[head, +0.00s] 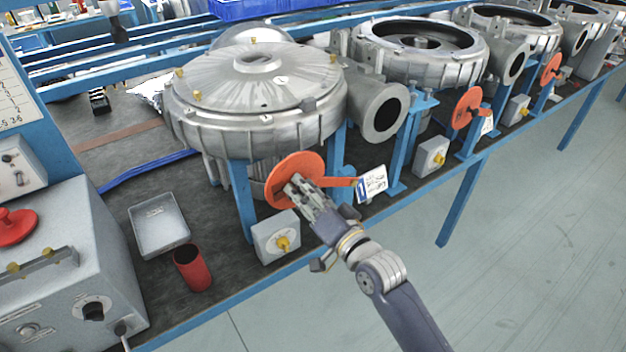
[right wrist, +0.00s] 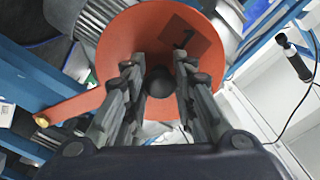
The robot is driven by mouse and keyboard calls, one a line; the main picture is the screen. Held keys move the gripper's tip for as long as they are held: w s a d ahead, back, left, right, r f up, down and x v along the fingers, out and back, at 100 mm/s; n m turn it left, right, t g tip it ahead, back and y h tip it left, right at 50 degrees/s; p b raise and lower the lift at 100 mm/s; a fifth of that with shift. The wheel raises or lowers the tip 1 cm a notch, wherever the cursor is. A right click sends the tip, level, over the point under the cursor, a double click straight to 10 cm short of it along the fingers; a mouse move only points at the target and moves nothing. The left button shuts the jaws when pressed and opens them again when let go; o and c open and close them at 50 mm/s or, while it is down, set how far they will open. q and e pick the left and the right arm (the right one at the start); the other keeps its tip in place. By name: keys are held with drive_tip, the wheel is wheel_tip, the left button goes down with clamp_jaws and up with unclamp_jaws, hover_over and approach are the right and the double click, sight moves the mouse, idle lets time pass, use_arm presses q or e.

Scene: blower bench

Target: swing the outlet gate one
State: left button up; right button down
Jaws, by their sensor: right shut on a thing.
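Outlet gate one is an orange disc (head: 283,172) with a flat arm that runs right to a blue post beside the "1" card (head: 371,184). The disc hangs below the front of the nearest blower (head: 255,85). That blower's round outlet (head: 386,114) shows open, up and right of the disc. In the right wrist view the disc (right wrist: 120,42) bears a dark "1" label, and its arm goes down left to a brass pivot. My right gripper (right wrist: 160,82) is shut on the dark round knob (right wrist: 160,88) at the disc. My left gripper is not in view.
A grey box with a yellow knob (head: 276,237) stands just below the disc. A red cup (head: 192,268) and a grey tray (head: 158,225) are to its left. More blowers with orange gates (head: 467,107) line the bench to the right. Open floor lies beyond the front edge.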

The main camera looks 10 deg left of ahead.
drive_tip(key=shift+s+a+f+n+b, duration=0.2)
drive_tip(key=shift+f+n, duration=0.15)
drive_tip(key=shift+f, duration=0.15)
drive_tip(key=shift+s+a+f+n+b, duration=0.1)
drive_tip(key=shift+a+f+n, duration=0.05)
drive_tip(key=shift+f+n, duration=0.25)
drive_tip(key=shift+f, duration=0.2)
drive_tip(key=c, duration=1.3)
unclamp_jaws()
drive_tip(key=v, duration=1.2)
drive_tip(key=shift+w, duration=0.1)
